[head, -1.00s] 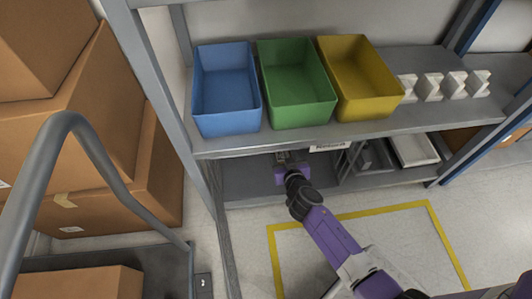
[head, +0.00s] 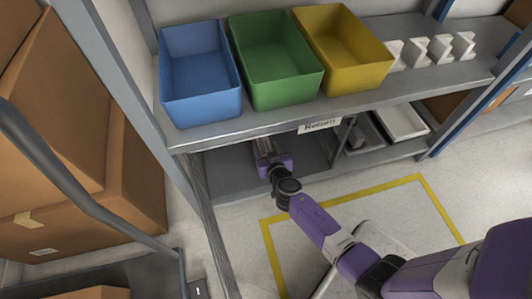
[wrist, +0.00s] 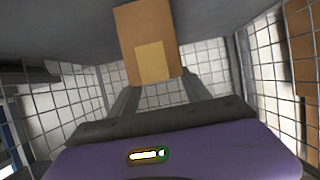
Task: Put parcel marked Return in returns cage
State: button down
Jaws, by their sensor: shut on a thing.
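The parcel is a brown cardboard box (wrist: 145,25) with a plain tan patch on its near face; no marking on it is readable. My gripper (wrist: 160,88) is shut on it, with a finger at each side of its lower end in the wrist view. In the head view my gripper (head: 262,147) reaches into the lower bay under the shelf, and the parcel is hidden there. The returns cage is this bay, with a "Return" sign (head: 319,126) on the shelf edge above. Its wire mesh walls (wrist: 75,100) surround the gripper in the wrist view.
Blue (head: 200,75), green (head: 276,60) and yellow (head: 342,48) bins stand on the shelf above my arm. A grey upright (head: 192,190) borders the bay at left. A white tray (head: 403,122) sits in the bay to the right. Cardboard boxes (head: 120,190) are stacked at far left.

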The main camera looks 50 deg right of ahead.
jog(key=shift+f, duration=0.45)
jog(key=shift+c, duration=2.4)
grip_release()
jog(key=shift+r, duration=0.2)
jog(key=shift+s+a+r, duration=0.1)
jog(key=shift+r, duration=0.05)
jog(key=p+v, duration=0.2)
jog(key=v, duration=0.9)
jog(key=shift+s+a, duration=0.25)
jog(key=shift+s, duration=0.1)
